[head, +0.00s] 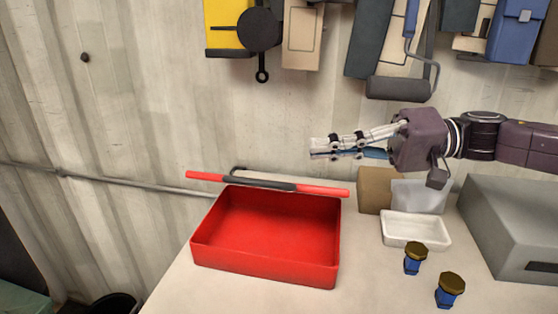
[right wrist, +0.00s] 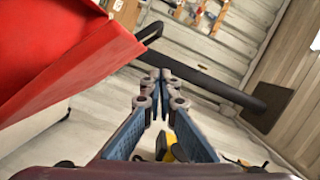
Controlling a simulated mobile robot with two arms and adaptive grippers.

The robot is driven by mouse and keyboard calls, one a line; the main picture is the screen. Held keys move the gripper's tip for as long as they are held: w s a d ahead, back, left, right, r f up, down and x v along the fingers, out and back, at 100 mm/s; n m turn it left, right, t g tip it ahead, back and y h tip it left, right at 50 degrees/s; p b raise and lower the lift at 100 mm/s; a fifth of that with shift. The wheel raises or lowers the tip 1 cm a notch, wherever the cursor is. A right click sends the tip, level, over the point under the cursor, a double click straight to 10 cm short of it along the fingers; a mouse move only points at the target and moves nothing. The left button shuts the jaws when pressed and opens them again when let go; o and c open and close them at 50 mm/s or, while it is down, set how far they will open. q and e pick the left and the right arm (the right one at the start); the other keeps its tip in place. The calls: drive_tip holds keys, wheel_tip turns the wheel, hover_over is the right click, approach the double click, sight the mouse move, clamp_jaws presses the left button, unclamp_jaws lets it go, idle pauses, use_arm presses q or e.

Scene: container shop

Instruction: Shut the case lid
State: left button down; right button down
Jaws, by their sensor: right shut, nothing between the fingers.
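The red case (head: 265,235) lies open on the pale table, its inside empty. Its lid (head: 325,190) stands raised at the back edge, seen nearly edge-on as a red strip with a dark grey middle part. My right gripper (head: 312,149) is shut and empty, above and behind the lid's right end, seemingly apart from it. In the right wrist view the fingertips (right wrist: 160,90) are together, and a large red surface (right wrist: 60,60) fills the upper left; I cannot tell whether it is lid or case wall. My left gripper is not in view.
Right of the case stand a brown box (head: 376,190), a white tray (head: 415,230), two blue jars with gold lids (head: 414,258) (head: 450,290) and a grey box (head: 515,225). Tools and boxes hang on the wall above, including a paint roller (head: 398,88). A wall rail (head: 110,182) runs behind.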

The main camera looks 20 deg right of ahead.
sight(272, 185)
drive_tip(key=x, duration=0.2)
drive_tip(key=p+x, duration=0.1)
drive_tip(key=x, duration=0.1)
drive_tip(key=shift+w+d+f, duration=0.1)
drive_tip(key=shift+w, duration=0.3)
drive_tip(key=shift+x, duration=1.15)
drive_tip(key=shift+s+a+p, duration=0.35)
drive_tip(key=shift+a+p, duration=0.05)
drive_tip(key=shift+p, duration=0.1)
drive_tip(key=shift+s+a+f+p, duration=0.1)
drive_tip(key=shift+s+a+p, duration=0.2)
drive_tip(key=shift+s+p, duration=0.05)
drive_tip(key=shift+s+a+f+p, duration=0.25)
drive_tip(key=shift+s+f, duration=0.05)
drive_tip(key=shift+s, duration=0.15)
drive_tip(key=shift+s+a+f+p, duration=0.2)
drive_tip(key=shift+s+a+f, duration=0.1)
drive_tip(key=shift+s, duration=0.15)
